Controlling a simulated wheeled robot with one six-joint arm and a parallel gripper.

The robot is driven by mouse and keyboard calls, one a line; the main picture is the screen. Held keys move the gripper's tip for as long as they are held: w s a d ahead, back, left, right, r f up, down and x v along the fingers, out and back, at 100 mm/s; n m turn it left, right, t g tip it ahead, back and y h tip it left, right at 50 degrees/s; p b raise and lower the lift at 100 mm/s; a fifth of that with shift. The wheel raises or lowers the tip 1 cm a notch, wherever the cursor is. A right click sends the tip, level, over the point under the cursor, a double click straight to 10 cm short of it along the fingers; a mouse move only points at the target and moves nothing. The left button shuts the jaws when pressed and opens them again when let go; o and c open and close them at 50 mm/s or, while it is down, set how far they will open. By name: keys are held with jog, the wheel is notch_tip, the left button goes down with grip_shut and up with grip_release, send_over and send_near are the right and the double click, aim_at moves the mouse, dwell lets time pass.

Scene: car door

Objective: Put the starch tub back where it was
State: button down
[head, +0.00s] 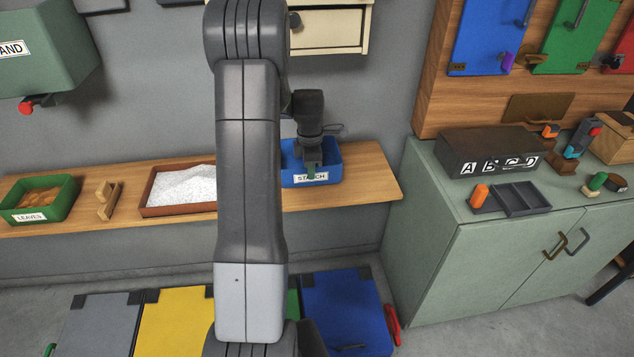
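The starch tub (332,165) is a blue open tub with a white STARCH label on its front. It appears to sit level at the right part of the wooden shelf (368,183). My gripper (313,172) points down at the tub, over its front part near the label. The gripper's fingers are small and dark here, so I cannot tell whether they are open, shut or touching the tub's wall. My arm hides the shelf just left of the tub, and the tub's contents are mostly hidden.
On the shelf stand a brown tray of white grains (180,188), a small wooden stand (108,200) and a green LEAVES tub (42,200). A green cabinet (440,235) stands at the right. Coloured lidded boxes (345,305) lie below. A cream drawer unit (335,28) hangs above.

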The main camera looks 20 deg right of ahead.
aim_at(311, 185)
jog(key=shift+f+p, duration=0.3)
jog(key=shift+f, duration=2.2)
jog(key=shift+f, duration=0.15)
jog(key=c, duration=2.1)
grip_release()
jog(key=shift+f, duration=0.1)
jog(key=o, duration=0.5)
jog(key=shift+c, duration=0.2)
notch_tip(311, 185, up, 12)
jog(key=shift+r+b, duration=0.25)
jog(key=shift+b, duration=0.35)
